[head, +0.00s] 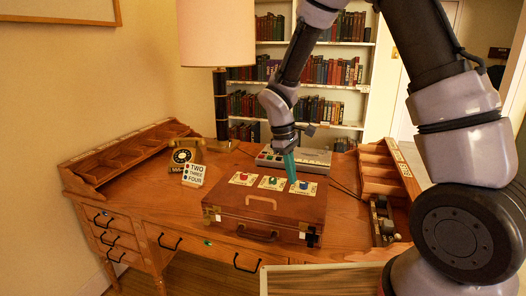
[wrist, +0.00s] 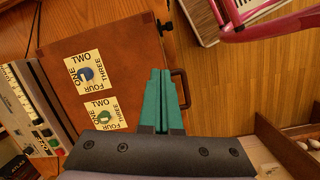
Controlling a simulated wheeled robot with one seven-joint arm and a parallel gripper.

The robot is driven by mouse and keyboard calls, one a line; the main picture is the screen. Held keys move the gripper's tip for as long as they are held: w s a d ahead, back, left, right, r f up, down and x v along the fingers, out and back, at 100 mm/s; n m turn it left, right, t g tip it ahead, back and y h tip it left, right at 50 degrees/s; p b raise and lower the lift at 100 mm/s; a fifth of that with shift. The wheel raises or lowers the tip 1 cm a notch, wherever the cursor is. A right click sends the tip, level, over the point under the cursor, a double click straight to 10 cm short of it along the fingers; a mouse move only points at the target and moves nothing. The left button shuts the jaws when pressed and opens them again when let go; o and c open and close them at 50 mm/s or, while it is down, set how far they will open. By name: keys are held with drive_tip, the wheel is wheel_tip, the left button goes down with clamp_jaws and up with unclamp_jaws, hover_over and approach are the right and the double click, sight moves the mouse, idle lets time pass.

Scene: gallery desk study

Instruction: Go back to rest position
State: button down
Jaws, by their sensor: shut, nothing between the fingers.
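My gripper (head: 291,168) has teal fingers and is above the right part of a brown wooden case (head: 270,213) on the desk. In the wrist view my gripper (wrist: 159,75) shows its fingers together and empty, over the case lid near the handle. The case is closed and carries dials on white cards: red (head: 243,178), green (head: 272,181) and blue (head: 303,186). In the wrist view the blue dial (wrist: 86,74) and the green dial (wrist: 103,117) are left of the fingers. I cannot tell whether the fingertips touch the lid.
A sign reading two, three, four (head: 194,174), a rotary telephone (head: 184,155) and a lamp (head: 217,40) stand on the desk's left. A grey device (head: 314,163) is behind the case. Desk organizers (head: 381,180) line the right side. Bookshelves (head: 340,75) stand behind.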

drive_tip(key=s+d+r+m+t+y, duration=0.15)
drive_tip(key=d+r+m, duration=0.25)
drive_tip(key=r, duration=0.5)
drive_tip(key=s+d+r+m+t+y, duration=0.1)
drive_tip(key=s+d+r+m, duration=0.15)
drive_tip(key=d+r, duration=0.45)
drive_tip(key=s+d+r+m+t+y, duration=0.1)
drive_tip(key=s+d+r+m+t, duration=0.1)
drive_tip(key=s+r+m, duration=0.2)
drive_tip(key=s+d+r+m+t+y, duration=0.1)
drive_tip(key=s+d+r+m+t, duration=0.1)
drive_tip(key=s+r, duration=0.5)
drive_tip(key=shift+s+r+m+t, duration=0.15)
drive_tip(key=shift+r+m+t, duration=0.55)
drive_tip(key=shift+m, duration=0.45)
